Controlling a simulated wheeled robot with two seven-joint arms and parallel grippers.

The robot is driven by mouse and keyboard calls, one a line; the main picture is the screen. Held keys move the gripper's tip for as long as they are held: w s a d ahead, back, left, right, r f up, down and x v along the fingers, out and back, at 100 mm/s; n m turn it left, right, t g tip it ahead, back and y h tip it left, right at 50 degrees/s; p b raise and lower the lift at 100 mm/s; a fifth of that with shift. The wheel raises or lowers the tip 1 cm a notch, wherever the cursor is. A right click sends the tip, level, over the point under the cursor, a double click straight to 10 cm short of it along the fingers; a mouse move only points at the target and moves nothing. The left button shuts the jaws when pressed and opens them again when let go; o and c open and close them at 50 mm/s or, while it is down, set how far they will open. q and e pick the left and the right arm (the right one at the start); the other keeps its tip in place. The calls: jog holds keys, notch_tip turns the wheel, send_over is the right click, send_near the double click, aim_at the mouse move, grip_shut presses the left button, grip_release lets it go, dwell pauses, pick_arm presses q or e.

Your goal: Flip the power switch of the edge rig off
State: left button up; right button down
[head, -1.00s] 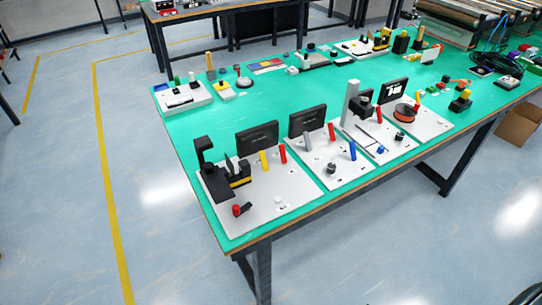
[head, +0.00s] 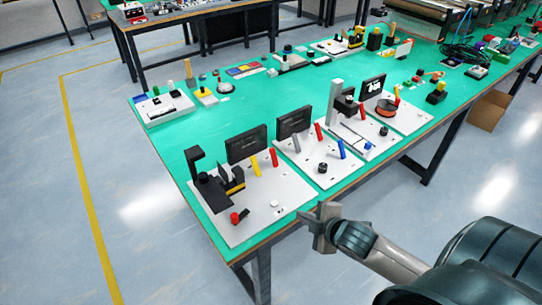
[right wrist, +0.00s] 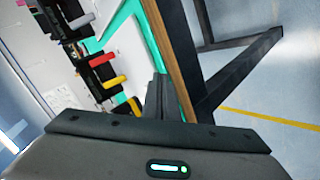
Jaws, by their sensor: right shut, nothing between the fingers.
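Several white rig boards stand in a row on the green table in the head view. No readable label tells which is the edge rig. The leftmost board (head: 250,222), by the table's corner, carries a black bracket (head: 207,180), a dark screen (head: 247,143), a yellow lever (head: 255,166), a red lever (head: 273,159), a red knob (head: 236,217) and a white button (head: 275,204). I cannot tell which part is the power switch. My right gripper (head: 318,226) is shut and empty, just off the table's front edge. Its closed fingers (right wrist: 158,98) show in the right wrist view. My left gripper is out of view.
The second board (head: 318,175) has a grey, a red and a blue lever and a black knob. A brown-edged tabletop (right wrist: 172,55) runs close beside my right fingers. A white device (head: 164,107) stands at the back left. Bare green table lies behind the boards.

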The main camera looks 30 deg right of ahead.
jog(key=w+d+r+n+t+y, duration=0.1)
jog(key=w+d+r+n+t, duration=0.2)
jog(key=w+d+r+n, duration=0.3)
jog(key=w+r, duration=0.3)
jog(key=shift+d+n+y, duration=0.3)
jog(key=shift+d, duration=0.05)
jog(key=shift+w, duration=0.15)
jog(key=p, duration=0.4)
send_near(274, 153)
jog(key=x, duration=0.5)
jog(key=shift+w+a+f, duration=0.1)
jog(key=shift+w+f, duration=0.25)
jog(key=shift+w, duration=0.3)
